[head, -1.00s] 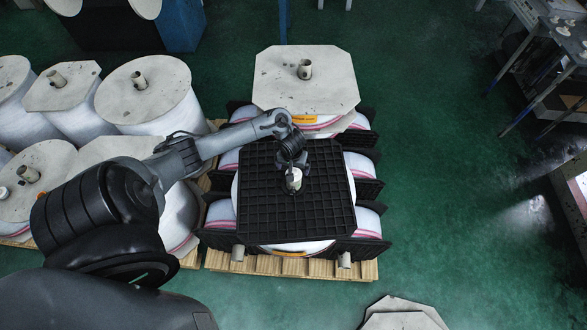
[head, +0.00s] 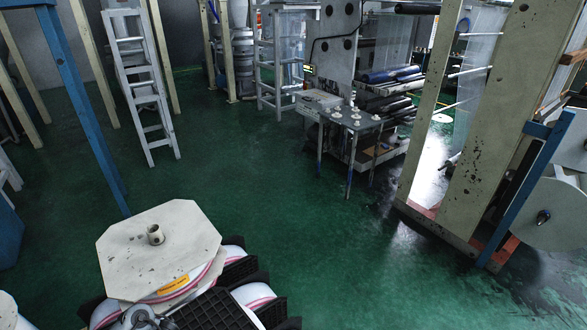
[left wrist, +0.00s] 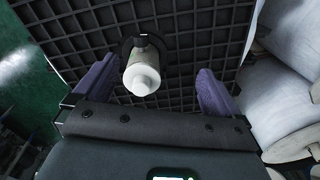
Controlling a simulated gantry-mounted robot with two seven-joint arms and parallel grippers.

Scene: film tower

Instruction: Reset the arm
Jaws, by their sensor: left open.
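My left gripper (left wrist: 156,72) is open in the left wrist view, with a purple finger on each side. A white capped cylinder (left wrist: 142,72) shows between the fingers, with space on both sides of it. It stands out from a black grid board (left wrist: 75,35). The board's corner (head: 215,312) also shows at the bottom of the head view. The left gripper itself cannot be made out in the head view. My right gripper is in neither view.
A film roll with a pale octagonal plate (head: 180,235) stands at lower left. A small table (head: 350,120) stands farther back, and a white ladder (head: 145,90) at the left. A machine frame (head: 490,130) is at the right. The green floor (head: 300,220) between is clear.

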